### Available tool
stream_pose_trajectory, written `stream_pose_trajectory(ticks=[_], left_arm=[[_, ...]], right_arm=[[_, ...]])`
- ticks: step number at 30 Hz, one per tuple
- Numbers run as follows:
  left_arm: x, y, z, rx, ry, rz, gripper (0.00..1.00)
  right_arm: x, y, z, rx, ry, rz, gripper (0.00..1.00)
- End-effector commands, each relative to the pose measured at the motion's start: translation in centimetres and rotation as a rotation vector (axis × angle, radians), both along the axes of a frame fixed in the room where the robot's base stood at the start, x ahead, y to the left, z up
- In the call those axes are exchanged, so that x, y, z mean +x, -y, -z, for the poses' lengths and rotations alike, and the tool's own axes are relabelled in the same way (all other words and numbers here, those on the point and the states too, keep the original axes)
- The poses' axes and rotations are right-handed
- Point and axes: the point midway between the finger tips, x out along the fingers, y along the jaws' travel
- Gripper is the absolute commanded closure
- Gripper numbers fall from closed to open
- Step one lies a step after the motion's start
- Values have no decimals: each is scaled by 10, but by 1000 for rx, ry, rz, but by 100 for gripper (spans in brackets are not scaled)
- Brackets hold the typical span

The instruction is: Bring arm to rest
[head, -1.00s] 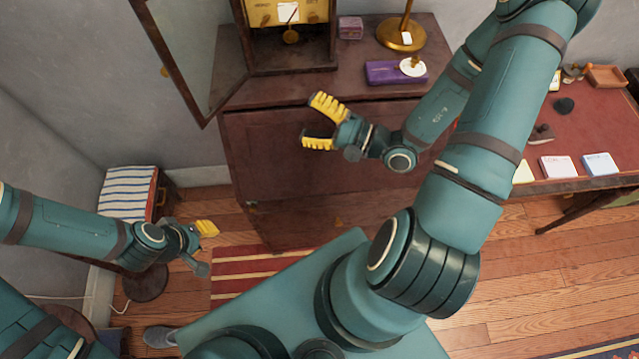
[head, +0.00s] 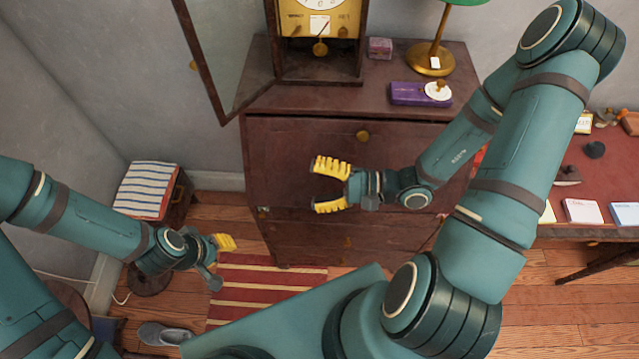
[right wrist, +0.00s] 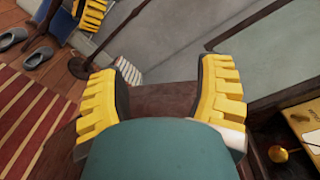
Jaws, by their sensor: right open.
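My right gripper (head: 330,186) is open and empty in the head view, its two yellow fingers pointing left in front of the dark wooden cabinet (head: 290,150). In the right wrist view, the right gripper (right wrist: 160,100) shows its fingers spread apart with nothing between them. My left gripper (head: 222,258) is at the lower left of the head view, above the floor beside the striped rug (head: 262,290). One yellow finger of it shows clearly, and its opening cannot be judged. Part of its yellow fingers also shows at the top left of the right wrist view (right wrist: 90,16).
A clock (head: 318,40) with an open glass door (head: 225,60) stands on the cabinet, beside a purple box (head: 408,94) and a brass lamp (head: 430,58). A red-topped desk (head: 600,180) holds cards at right. A striped box (head: 148,190) and grey slippers (head: 160,334) are at left.

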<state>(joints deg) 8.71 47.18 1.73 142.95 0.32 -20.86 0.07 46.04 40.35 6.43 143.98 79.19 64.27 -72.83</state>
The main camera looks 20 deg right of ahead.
Motion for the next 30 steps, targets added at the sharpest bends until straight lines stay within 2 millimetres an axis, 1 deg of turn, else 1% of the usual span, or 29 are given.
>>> stream_pose_trajectory(ticks=[13,15,17,20,21,23,24,26,27,29,30], left_arm=[[0,0,0,0,0,0,66],[0,0,1,0,0,0,66],[0,0,2,0,-1,1,66],[-1,1,6,1,-3,2,66],[-1,1,8,2,-4,2,66],[-1,1,11,3,-5,3,66],[-2,1,13,3,-6,3,66],[-2,2,16,4,-8,4,66],[-2,2,18,4,-9,4,66],[-3,2,21,5,-9,6,66],[-3,3,23,6,-11,6,66]], right_arm=[[-1,-1,0,-1,-2,-5,34],[-5,-7,5,-13,-22,-42,34],[-15,-17,13,-40,-58,-114,34],[-43,-37,39,-141,-150,-302,34],[-57,-43,52,-207,-191,-388,34],[-76,-47,75,-327,-245,-507,34],[-86,-47,90,-418,-270,-574,34],[-95,-43,112,-562,-291,-650,34],[-98,-38,126,-661,-291,-687,34],[-95,-31,146,-807,-271,-718,34],[-89,-27,157,-901,-245,-724,34]])
